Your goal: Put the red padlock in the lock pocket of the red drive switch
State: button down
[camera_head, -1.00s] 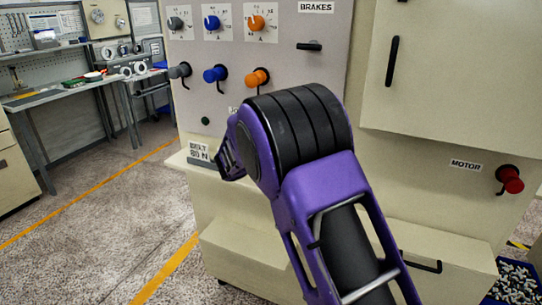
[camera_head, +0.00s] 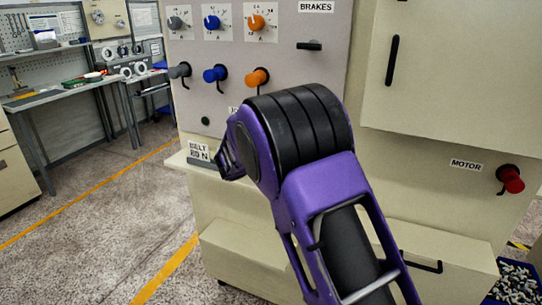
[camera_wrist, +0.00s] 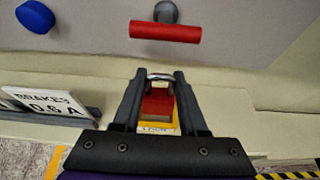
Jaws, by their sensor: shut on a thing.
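The red padlock (camera_wrist: 157,103) is between the two dark fingers of my gripper (camera_wrist: 160,78) in the wrist view. Its metal shackle shows at the fingertips, and a yellow part with small lettering shows below the red body. A red bar handle on a grey shaft (camera_wrist: 165,31) is on the panel above and apart from the padlock. It looks like the red drive switch, but its label is not in view. I cannot make out a lock pocket. In the head view my purple and black arm hides the gripper and padlock.
A blue knob (camera_wrist: 35,16) and a brakes sign (camera_wrist: 45,103) are at the left in the wrist view. In the head view, blue (camera_head: 215,74) and orange (camera_head: 257,78) knobs sit on the panel. A red motor knob (camera_head: 510,179) is at the right.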

jog(key=shift+f, duration=0.15)
jog(key=shift+f+b, duration=0.3)
jog(key=shift+b, duration=0.1)
jog(key=shift+f+b, duration=1.05)
jog(key=shift+f, duration=0.15)
jog(key=shift+c, duration=1.8)
grip_release()
jog(key=v, duration=1.7)
jog(key=shift+s+p, duration=0.2)
jog(key=shift+p, duration=0.25)
jog(key=shift+r, duration=0.1)
